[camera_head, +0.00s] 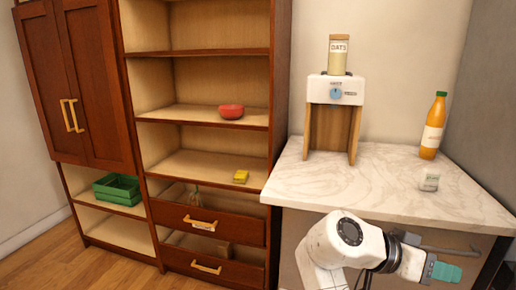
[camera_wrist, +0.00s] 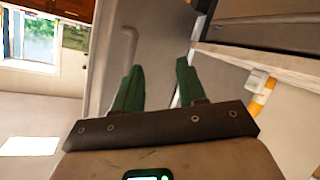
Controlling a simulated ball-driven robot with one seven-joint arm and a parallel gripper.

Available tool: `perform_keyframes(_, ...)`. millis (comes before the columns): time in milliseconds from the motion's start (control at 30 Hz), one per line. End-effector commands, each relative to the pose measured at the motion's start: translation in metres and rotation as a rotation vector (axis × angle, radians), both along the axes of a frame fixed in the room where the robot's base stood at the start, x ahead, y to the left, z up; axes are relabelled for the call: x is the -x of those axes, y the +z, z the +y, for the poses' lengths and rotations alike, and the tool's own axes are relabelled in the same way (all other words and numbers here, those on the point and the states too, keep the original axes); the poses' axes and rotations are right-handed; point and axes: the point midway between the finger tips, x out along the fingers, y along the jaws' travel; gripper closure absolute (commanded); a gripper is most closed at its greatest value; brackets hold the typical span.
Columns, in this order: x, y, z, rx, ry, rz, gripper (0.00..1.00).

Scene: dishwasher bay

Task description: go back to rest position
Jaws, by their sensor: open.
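My gripper (camera_head: 445,271) is at the lower right of the head view, in front of the counter's front face and below the edge of its top. In the wrist view my gripper (camera_wrist: 155,85) shows two green fingers spread apart with nothing between them. My white arm bends over at the bottom of the head view. The task names no object.
The marble counter (camera_head: 385,185) carries a white device (camera_head: 336,90) with an oats jar (camera_head: 338,55) on top, an orange bottle (camera_head: 434,127) and a small white container (camera_head: 430,182). Left stands a shelf (camera_head: 200,160) with a red item (camera_head: 231,111), yellow item (camera_head: 241,176) and green crate (camera_head: 118,189).

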Motion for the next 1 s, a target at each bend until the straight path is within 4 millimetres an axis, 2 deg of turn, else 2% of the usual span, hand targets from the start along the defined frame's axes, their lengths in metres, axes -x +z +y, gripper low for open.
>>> perform_keyframes(100,0.027,-0.056,-0.018,-0.142,0.109,0.136,0.59)
perform_keyframes(200,0.053,-0.1,-0.026,-0.267,0.211,0.237,0.59)
perform_keyframes(267,0.071,-0.125,-0.029,-0.341,0.275,0.293,0.59)
perform_keyframes(400,0.12,-0.173,-0.027,-0.514,0.424,0.404,0.59)
perform_keyframes(500,0.158,-0.198,-0.019,-0.634,0.538,0.467,0.59)
perform_keyframes(633,0.21,-0.22,-0.002,-0.785,0.689,0.527,0.59)
perform_keyframes(800,0.264,-0.228,0.024,-0.937,0.857,0.56,0.59)
perform_keyframes(900,0.282,-0.228,0.035,-0.988,0.921,0.564,0.59)
perform_keyframes(1000,0.292,-0.227,0.042,-1.016,0.955,0.564,0.59)
